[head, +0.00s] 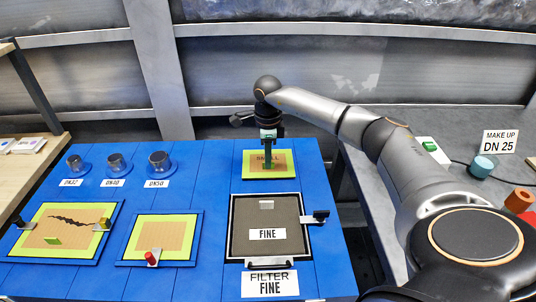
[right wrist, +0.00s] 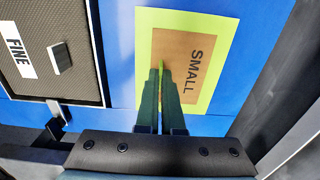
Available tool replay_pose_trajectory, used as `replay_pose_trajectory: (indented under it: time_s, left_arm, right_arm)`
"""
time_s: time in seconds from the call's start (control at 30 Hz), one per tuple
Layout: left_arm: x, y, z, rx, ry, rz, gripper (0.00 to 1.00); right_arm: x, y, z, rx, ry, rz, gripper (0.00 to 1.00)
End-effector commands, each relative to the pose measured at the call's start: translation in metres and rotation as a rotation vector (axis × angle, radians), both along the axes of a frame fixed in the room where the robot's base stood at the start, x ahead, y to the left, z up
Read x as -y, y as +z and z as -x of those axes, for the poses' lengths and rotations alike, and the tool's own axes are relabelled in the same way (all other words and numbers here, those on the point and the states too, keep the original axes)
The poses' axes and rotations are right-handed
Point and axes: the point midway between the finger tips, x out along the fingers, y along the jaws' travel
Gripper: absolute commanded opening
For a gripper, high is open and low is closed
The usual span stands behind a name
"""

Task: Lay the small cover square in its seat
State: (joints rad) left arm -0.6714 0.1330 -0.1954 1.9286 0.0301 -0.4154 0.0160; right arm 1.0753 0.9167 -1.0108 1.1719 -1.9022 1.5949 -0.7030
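The small cover square (head: 284,158) is a brown panel marked SMALL with a yellow-green border, at the back right of the blue bench. It also shows in the right wrist view (right wrist: 192,75). My right gripper (head: 268,163) points down over it. In the right wrist view its dark green fingers (right wrist: 161,85) are close together on a thin yellow-green upright tab. The cover looks flat on the bench; I cannot tell any gap under it. A brown square with a yellow-green border (head: 163,232) is at the front middle, with a red-knobbed clamp (head: 151,257) at its lower edge. My left gripper is out of view.
A dark FINE filter panel (head: 288,213) lies just in front of the small cover, with a black clamp (head: 315,217) on its right. A cracked square (head: 66,229) is at front left. Several metal cups stand at back left, the nearest to me being DN50 (head: 159,161).

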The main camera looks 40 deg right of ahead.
Motion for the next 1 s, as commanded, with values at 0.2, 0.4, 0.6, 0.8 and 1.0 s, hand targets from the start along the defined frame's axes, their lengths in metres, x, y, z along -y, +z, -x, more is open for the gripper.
replay_pose_trajectory:
  time_s: [0.2, 0.4, 0.6, 0.8, 1.0]
  left_arm:
    - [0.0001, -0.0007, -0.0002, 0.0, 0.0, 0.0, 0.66]
    - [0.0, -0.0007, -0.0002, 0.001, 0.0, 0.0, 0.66]
    - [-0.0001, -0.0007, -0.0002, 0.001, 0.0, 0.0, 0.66]
    - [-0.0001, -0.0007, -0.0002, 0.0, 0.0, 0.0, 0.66]
    - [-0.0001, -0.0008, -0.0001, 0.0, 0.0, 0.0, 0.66]
  right_arm:
    - [-0.0001, -0.0028, 0.0001, -0.001, 0.0, -0.001, 0.0]
    - [-0.0002, -0.0033, 0.0002, -0.001, 0.0, 0.0, 0.0]
    - [-0.0002, -0.0034, 0.0002, -0.001, 0.0, 0.0, 0.2]
    - [-0.0002, -0.0031, 0.0001, -0.001, 0.0, -0.001, 0.39]
    - [-0.0001, -0.003, 0.0001, 0.0, 0.0, 0.0, 0.39]
